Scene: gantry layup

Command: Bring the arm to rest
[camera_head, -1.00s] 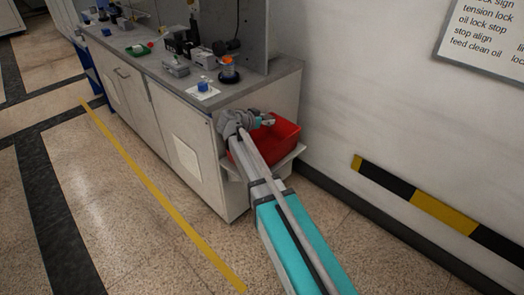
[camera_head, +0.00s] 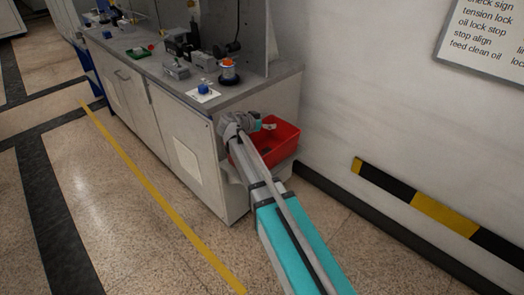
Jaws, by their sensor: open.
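My gripper (camera_head: 269,125) is at the far end of my outstretched arm, over the near-left part of a red bin (camera_head: 284,144). It is small in the picture, and I see nothing held in it. Part of the arm hides the bin's left side. The red bin sits at the end of the grey workbench, below the level of its top.
The workbench (camera_head: 255,93) holds a blue item on a white sheet (camera_head: 203,96), a dark round stand with an orange part (camera_head: 228,73), grey blocks and a green tray (camera_head: 138,51). A wall with a striped band (camera_head: 440,213) stands to the right. The floor left of the bench is clear.

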